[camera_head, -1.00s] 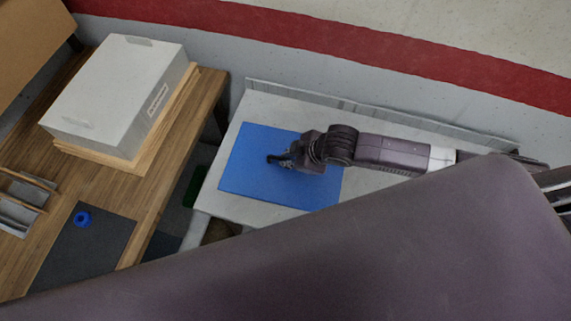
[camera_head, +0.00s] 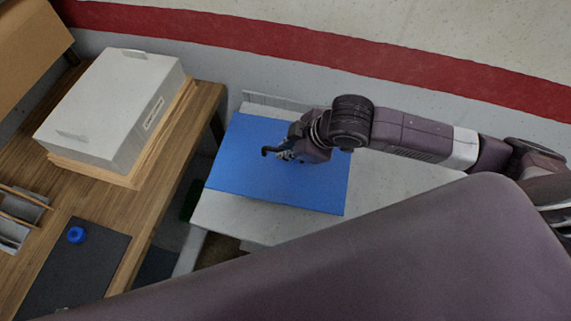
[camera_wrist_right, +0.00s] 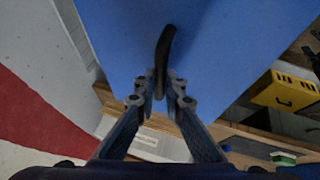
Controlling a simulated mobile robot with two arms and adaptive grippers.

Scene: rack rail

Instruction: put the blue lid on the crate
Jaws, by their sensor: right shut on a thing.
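The flat blue lid (camera_head: 225,165) has a dark curved handle on its top. My right gripper (camera_head: 281,153) is shut on this handle near the middle of the lid. The lid looks raised above the pale grey surface. In the right wrist view the blue lid (camera_wrist_right: 110,30) fills much of the picture, and the fingers (camera_wrist_right: 160,88) grip the dark handle. A light grey crate (camera_head: 152,125) with a label on its side stands to the left on a wooden table. Its label side also seems to show in the wrist view. My left gripper is not in view.
The crate sits on a pale wooden base (camera_head: 172,118) on the wooden table (camera_head: 205,110). A dark mat (camera_head: 80,265) with a blue ring (camera_head: 76,235) lies nearer. A gap separates the table from the grey surface (camera_head: 245,225). The wrist view shows a yellow box (camera_wrist_right: 285,92).

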